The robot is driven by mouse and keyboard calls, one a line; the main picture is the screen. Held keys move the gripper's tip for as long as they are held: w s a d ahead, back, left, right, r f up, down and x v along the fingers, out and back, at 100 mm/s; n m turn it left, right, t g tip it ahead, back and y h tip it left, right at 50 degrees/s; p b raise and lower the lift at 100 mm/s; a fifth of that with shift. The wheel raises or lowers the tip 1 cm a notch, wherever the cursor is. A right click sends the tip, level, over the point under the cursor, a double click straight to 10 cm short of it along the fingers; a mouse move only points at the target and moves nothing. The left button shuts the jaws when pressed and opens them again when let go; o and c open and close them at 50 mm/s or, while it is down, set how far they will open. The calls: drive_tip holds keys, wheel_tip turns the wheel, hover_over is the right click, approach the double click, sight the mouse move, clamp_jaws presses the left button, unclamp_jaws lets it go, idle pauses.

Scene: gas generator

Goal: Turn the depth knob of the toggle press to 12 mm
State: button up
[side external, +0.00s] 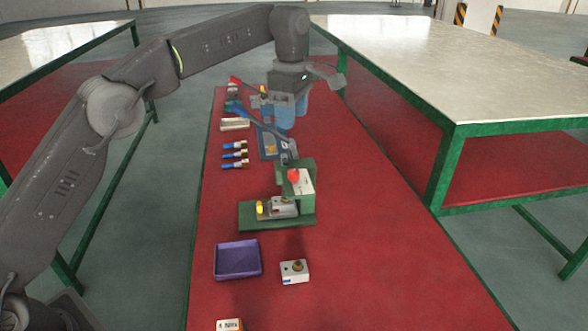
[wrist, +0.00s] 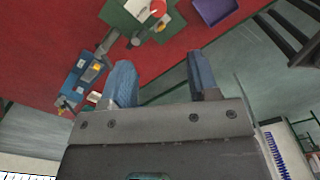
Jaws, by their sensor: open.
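The toggle press (side external: 306,190) is green with a white face and stands mid-mat in the side view; part of it also shows at the top of the wrist view (wrist: 118,16). A red knob (side external: 294,175) sits on its upper part and also shows in the wrist view (wrist: 157,7). I cannot read a scale or setting on it. My gripper (side external: 293,110) hangs behind and above the press, apart from the knob. Its blue fingers are spread and empty, as the wrist view also shows (wrist: 160,82).
A purple tray (side external: 237,275) and a small white block with a round brass-coloured part (side external: 295,272) lie in front of the press. Blue-handled tools (side external: 235,155) lie left. A blue fixture (side external: 268,146) stands behind the press. The red mat's right side is clear.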

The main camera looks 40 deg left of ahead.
sight(294, 171)
drive_tip(key=shift+n, duration=0.3)
drive_tip(key=f, duration=1.4)
drive_tip(key=shift+w+d+f, duration=0.1)
drive_tip(key=shift+w+f, duration=0.15)
drive_tip(key=c, duration=0.9)
drive_tip(key=shift+c, duration=0.2)
